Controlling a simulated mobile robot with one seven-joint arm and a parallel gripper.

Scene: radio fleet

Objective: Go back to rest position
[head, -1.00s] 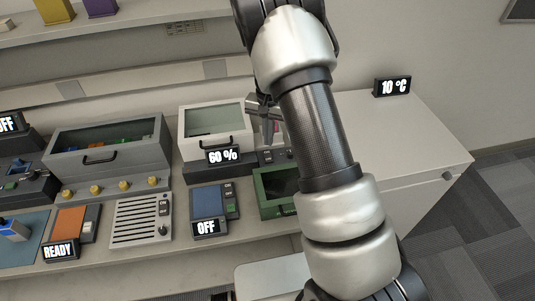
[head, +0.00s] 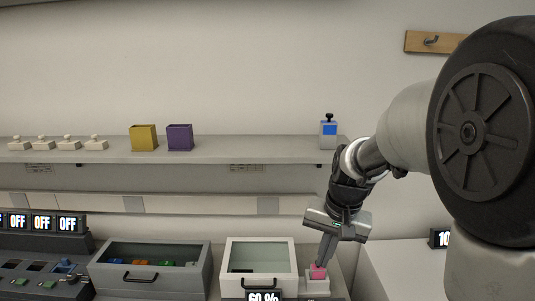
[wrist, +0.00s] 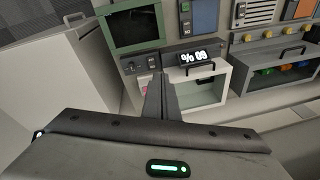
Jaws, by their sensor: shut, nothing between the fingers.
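My gripper (head: 319,262) points down in the head view, just above or at a pink piece (head: 318,271) on a small white base (head: 317,285). I cannot tell if the fingertips touch the pink piece. In the wrist view my gripper's fingers (wrist: 158,85) are together with nothing between them. They stand in front of the bench devices, and they partly hide what lies behind them. My arm reaches in from the right side of the head view.
A white glass-lidded box (head: 258,256) with a 60 % display (head: 262,296) stands left of my gripper, and a grey lidded box (head: 152,268) further left. Above is a shelf (head: 225,155) with a yellow bin (head: 144,138), a purple bin (head: 180,138) and a blue-and-white device (head: 328,129).

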